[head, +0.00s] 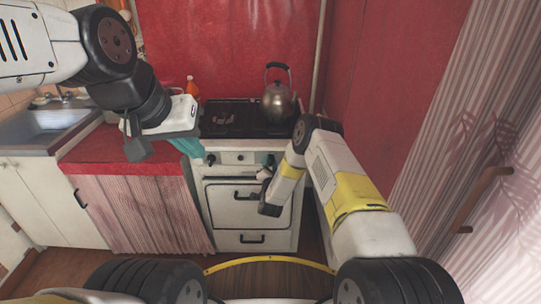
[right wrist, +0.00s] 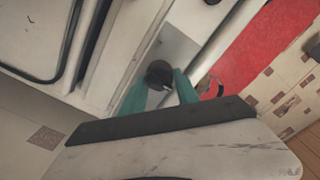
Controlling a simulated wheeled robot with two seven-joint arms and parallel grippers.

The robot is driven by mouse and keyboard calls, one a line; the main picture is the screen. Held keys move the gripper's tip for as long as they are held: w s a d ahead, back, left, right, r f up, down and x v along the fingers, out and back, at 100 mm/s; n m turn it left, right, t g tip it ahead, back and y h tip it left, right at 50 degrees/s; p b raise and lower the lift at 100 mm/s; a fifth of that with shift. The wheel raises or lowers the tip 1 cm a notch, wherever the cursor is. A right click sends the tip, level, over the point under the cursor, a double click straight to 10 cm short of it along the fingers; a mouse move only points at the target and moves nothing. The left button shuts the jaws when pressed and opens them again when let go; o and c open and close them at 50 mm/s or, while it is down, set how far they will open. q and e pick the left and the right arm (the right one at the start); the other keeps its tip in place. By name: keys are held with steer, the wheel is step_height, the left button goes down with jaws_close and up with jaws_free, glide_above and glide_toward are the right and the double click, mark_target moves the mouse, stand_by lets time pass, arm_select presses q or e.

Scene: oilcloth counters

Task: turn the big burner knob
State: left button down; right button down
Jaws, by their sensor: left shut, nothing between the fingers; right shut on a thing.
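The white stove (head: 249,217) stands against the red wall, with a control panel on its front. In the right wrist view a dark round knob (right wrist: 159,73) sits on a pale plate of the panel. My right gripper (head: 266,159) is at the right part of the panel; in the right wrist view its teal fingers (right wrist: 160,88) are on both sides of this knob, shut on it. Another dark knob (head: 211,159) shows at the panel's left. My left gripper (head: 187,147) is shut and empty, above the counter's edge beside the stove, partly hidden by its own wrist.
A kettle (head: 278,103) stands on the right of the dark hob (head: 232,118). A red oilcloth counter (head: 110,158) and a sink (head: 42,124) are at the left. An orange bottle (head: 192,88) stands behind. The oven door handle (head: 250,197) sticks out below the panel.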

steer(key=shift+f, duration=0.2)
steer(key=c, duration=0.9)
jaws_free()
steer(key=shift+r, duration=0.1)
steer(key=s, duration=0.8)
